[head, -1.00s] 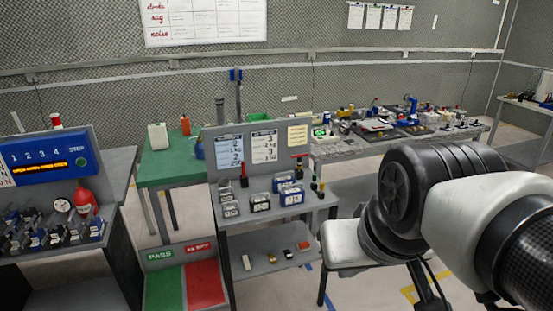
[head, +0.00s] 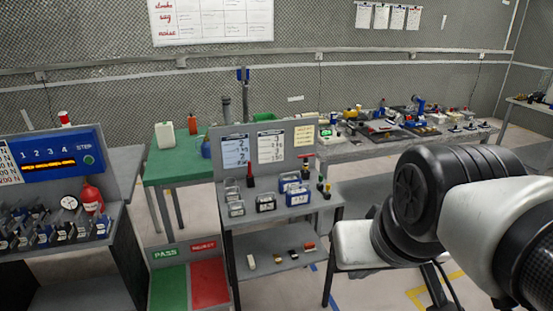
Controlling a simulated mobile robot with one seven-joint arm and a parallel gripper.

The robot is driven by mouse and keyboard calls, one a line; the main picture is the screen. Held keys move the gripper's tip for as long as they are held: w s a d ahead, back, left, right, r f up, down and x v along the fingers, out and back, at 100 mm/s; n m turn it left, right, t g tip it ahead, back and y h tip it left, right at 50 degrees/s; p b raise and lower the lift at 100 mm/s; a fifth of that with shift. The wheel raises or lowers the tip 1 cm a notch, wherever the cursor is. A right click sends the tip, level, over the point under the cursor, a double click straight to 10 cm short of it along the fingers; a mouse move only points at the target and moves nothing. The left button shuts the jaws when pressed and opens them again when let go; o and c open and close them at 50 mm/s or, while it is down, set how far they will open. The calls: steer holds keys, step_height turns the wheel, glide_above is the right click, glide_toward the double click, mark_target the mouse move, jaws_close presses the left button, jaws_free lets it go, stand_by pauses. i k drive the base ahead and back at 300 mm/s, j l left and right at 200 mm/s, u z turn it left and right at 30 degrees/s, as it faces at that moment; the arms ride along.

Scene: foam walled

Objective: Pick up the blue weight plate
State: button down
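I cannot pick out a blue weight plate for certain in the head view. Several small blue-and-grey items, including one blue-framed block (head: 298,196), stand on the upper shelf of the grey stand (head: 330,205), but they look like boxy blocks rather than plates. Small blue things also lie on the far bench, too small to name. My arm fills the right side of the head view, in front of the stool and part of the far bench. My gripper does not show clearly in this view.
A stool (head: 352,243) stands right of the stand. A green table (head: 165,172) is behind it. The far bench (head: 350,150) is cluttered. A dark bench with a blue step panel (head: 60,153) is at left. Green and red PASS/REJECT bins (head: 208,283) stand on the floor.

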mark_target(296, 198)
steer(key=i+l, duration=0.3)
steer(key=i, duration=0.2)
steer(key=i+l, duration=0.35)
steer(key=i, duration=0.2)
steer(key=i+l, duration=0.3)
steer(key=i, duration=0.2)
steer(key=i+l, duration=0.3)
steer(key=i, duration=0.2)
